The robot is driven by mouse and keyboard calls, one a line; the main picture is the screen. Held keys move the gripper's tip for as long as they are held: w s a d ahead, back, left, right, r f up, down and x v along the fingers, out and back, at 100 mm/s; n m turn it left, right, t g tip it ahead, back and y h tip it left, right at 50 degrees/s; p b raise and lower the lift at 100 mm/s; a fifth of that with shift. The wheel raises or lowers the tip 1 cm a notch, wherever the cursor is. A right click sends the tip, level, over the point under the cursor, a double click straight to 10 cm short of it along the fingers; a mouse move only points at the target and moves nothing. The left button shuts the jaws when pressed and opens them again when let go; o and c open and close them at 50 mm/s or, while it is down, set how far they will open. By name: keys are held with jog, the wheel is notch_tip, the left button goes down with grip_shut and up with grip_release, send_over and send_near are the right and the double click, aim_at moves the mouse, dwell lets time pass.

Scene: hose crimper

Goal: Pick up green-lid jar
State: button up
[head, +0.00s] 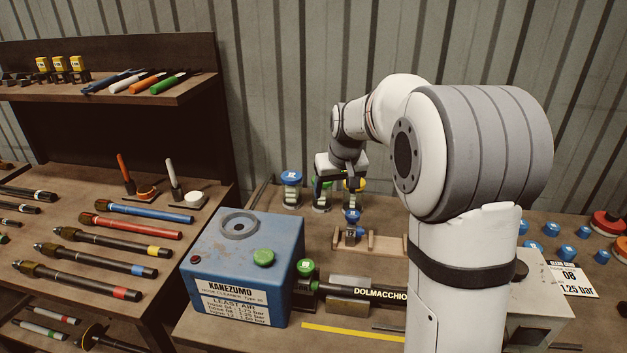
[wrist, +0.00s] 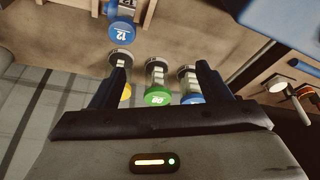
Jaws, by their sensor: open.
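The green-lid jar (wrist: 157,97) is clear with a green cap and stands in the middle of a row of jars in the wrist view. In the head view, the green-lid jar (head: 320,186) is partly hidden by my gripper (head: 341,180). My gripper (wrist: 161,68) is open and empty, its fingers on either side of the green-lid jar in the wrist picture. I cannot tell how far above it the fingers are. A yellow-lid jar (wrist: 126,92) is partly behind the left finger. A blue-lid jar (wrist: 192,98) is close by the right finger.
A blue cleaner box (head: 235,255) stands left of the jars, nearer the camera. A corrugated wall (head: 290,80) rises behind the bench. Several blue caps (head: 535,247) lie at right.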

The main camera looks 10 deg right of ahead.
jog(key=shift+n+t, duration=0.3)
jog(key=shift+w+f+p, duration=0.75)
jog(key=shift+w+f, duration=1.4)
jog(key=shift+w, duration=0.9)
jog(key=shift+w+f+p, duration=0.7)
jog(key=shift+w+f, duration=1.4)
jog(key=shift+w, duration=1)
jog(key=shift+w+f+p, duration=0.75)
jog(key=shift+w+f, duration=1.4)
jog(key=shift+w, duration=0.9)
jog(key=shift+c, duration=0.4)
jog(key=c, duration=0.8)
